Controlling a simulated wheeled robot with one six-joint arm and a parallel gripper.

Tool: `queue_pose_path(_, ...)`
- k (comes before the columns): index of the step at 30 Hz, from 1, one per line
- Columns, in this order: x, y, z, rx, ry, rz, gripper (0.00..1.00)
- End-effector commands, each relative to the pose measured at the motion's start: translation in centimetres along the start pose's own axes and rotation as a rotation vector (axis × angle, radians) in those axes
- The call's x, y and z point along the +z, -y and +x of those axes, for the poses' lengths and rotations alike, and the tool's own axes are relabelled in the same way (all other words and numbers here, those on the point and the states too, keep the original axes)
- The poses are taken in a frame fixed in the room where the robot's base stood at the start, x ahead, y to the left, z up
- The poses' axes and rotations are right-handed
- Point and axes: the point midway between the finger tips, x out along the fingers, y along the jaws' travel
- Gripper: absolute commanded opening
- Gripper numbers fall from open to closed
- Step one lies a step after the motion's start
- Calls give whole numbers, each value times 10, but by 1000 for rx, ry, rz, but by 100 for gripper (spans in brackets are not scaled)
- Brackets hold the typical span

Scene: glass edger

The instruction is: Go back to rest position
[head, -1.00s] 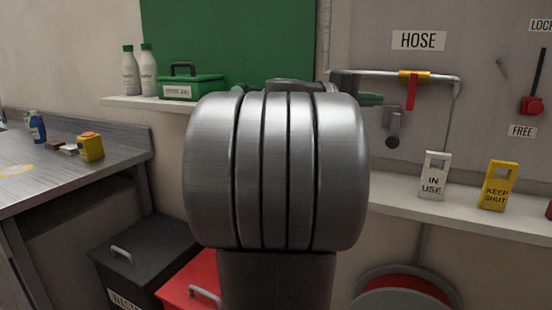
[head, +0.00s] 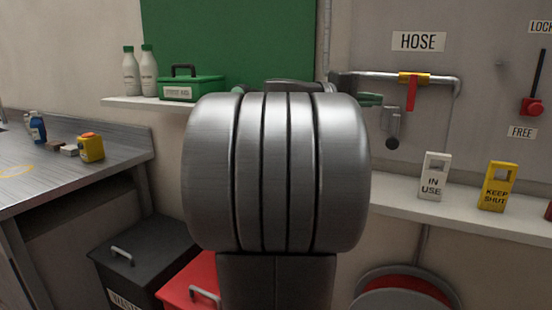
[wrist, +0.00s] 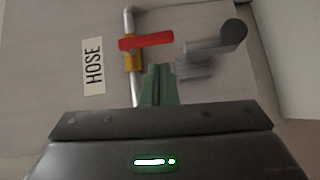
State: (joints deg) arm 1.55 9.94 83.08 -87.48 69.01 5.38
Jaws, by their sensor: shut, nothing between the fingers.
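My gripper (wrist: 158,85) shows in the wrist view with its green fingers together and nothing between them. It points toward the hose pipe (wrist: 129,25) and its valve, which has a yellow body (wrist: 133,62) and a red handle (wrist: 147,41). The fingertips look apart from the valve. In the head view, my thick grey arm fills the middle and hides most of the gripper; green fingertips (head: 371,99) stick out at its right. The red handle (head: 411,92) hangs down from the yellow valve body (head: 414,77) there.
A grey lever (head: 393,128) sits below the pipe. A shelf holds a white "IN USE" tag (head: 434,176) and a yellow "KEEP SHUT" tag (head: 496,186). A green first-aid box (head: 192,88) and two bottles stand left. Bins (head: 145,258) and a hose reel (head: 405,285) are below.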

Motion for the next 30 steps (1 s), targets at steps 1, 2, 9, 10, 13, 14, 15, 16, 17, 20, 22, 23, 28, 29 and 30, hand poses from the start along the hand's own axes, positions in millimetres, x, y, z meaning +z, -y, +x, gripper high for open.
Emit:
queue_pose_path(1,1,1,10,0,4,-1,0)
queue_pose_path(2,1,1,15,0,4,-1,0)
queue_pose_path(9,0,-11,30,-73,-6,58,0)
queue_pose_path(10,0,-12,31,-84,-7,67,0)
queue_pose_path(13,0,-14,34,-125,-8,101,0)
queue_pose_path(14,0,-15,35,-136,-9,111,0)
queue_pose_path(15,0,-16,36,-152,-10,126,0)
queue_pose_path(16,0,-16,37,-163,-11,135,0)
queue_pose_path(17,0,-17,38,-176,-12,146,0)
queue_pose_path(20,0,-19,40,-214,-13,179,0)
queue_pose_path(22,-1,-21,42,-241,-14,205,0)
queue_pose_path(23,-1,-22,42,-252,-14,215,0)
queue_pose_path(28,-2,-26,45,-317,-15,276,0)
queue_pose_path(29,-2,-27,46,-328,-15,287,0)
queue_pose_path(30,-2,-28,46,-344,-15,302,0)
